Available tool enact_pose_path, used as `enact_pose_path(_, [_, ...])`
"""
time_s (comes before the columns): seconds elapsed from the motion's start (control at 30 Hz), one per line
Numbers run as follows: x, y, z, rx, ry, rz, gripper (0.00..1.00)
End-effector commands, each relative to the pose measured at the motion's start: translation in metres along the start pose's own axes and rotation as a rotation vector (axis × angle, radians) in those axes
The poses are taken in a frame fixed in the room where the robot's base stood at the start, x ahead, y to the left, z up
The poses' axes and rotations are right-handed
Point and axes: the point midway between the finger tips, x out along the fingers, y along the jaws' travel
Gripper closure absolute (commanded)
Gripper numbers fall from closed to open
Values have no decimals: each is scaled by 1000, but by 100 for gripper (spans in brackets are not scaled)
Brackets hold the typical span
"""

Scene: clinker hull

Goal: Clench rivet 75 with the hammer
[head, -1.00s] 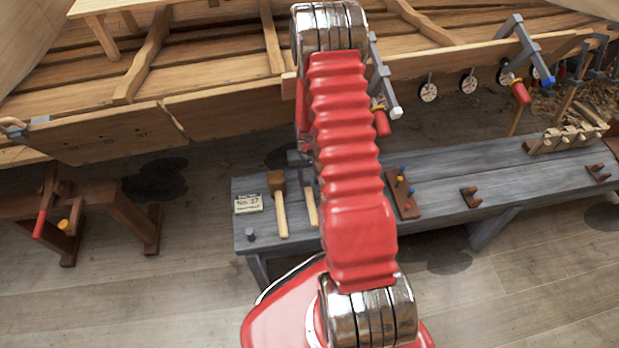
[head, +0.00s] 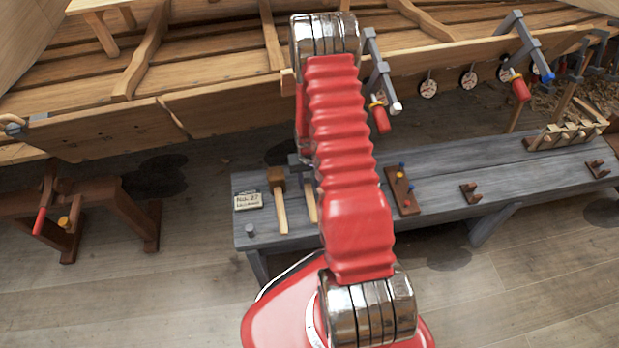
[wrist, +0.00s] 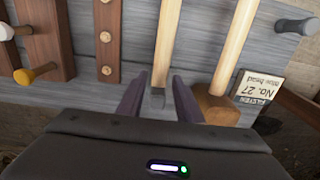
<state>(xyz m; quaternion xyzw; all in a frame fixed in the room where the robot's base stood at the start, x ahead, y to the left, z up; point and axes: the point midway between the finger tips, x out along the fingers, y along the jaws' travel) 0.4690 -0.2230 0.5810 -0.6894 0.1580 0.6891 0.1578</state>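The hammer, with its pale handle (wrist: 167,38) and grey head, lies on the grey bench; in the head view its handle (head: 311,206) shows beside my red arm, which hides part of it. My gripper (wrist: 158,77) is open in the wrist view, its two dark fingers on either side of the hammer near its head, with gaps showing. In the head view my gripper is mostly hidden behind my arm. The hull planking (head: 110,133) with small dark marks is at the upper left. I cannot make out which mark is rivet 75.
A wooden mallet (head: 279,200) lies close left of the hammer in the head view, with a No. 27 card (head: 248,201) beyond it. A peg board (head: 402,190) and small racks stand on the bench (head: 440,170) to the right. Clamps (head: 376,75) hang on the hull edge.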

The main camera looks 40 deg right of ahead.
Motion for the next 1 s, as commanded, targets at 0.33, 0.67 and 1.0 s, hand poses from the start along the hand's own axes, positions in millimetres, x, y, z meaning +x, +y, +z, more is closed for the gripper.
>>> enact_pose_path(0.33, [30,0,1,0,-1,0,68])
enact_pose_path(0.67, [46,0,0,-1,0,0,68])
enact_pose_path(1.0, [47,-1,0,-1,0,0,72])
